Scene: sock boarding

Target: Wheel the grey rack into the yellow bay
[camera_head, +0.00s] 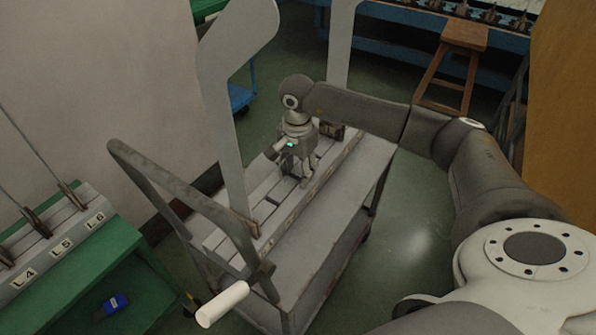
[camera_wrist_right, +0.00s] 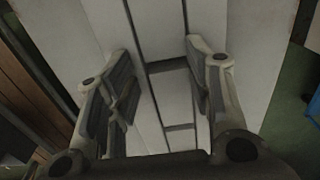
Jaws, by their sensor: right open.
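The grey rack (camera_head: 345,215) is a wheeled cart in the middle of the head view, with a slotted top and a tubular handle (camera_head: 185,190) at its near left end. A white cylindrical grip (camera_head: 222,303) shows by the handle. A tall grey sock-shaped board (camera_head: 222,100) stands in the top, and a second board (camera_head: 340,50) stands farther back. My right gripper (camera_head: 308,178) points down over the slotted top between the boards. It is open, and nothing shows between its fingers in the wrist view (camera_wrist_right: 165,75). My left gripper and a yellow bay are not in view.
A green bench (camera_head: 85,270) with slots labelled L4, L5 and L6 stands at left, with a blue item (camera_head: 115,304) on its lower shelf. A wooden stool (camera_head: 450,70) stands before a blue bench (camera_head: 395,25) at the back. A tan panel (camera_head: 560,110) borders the right.

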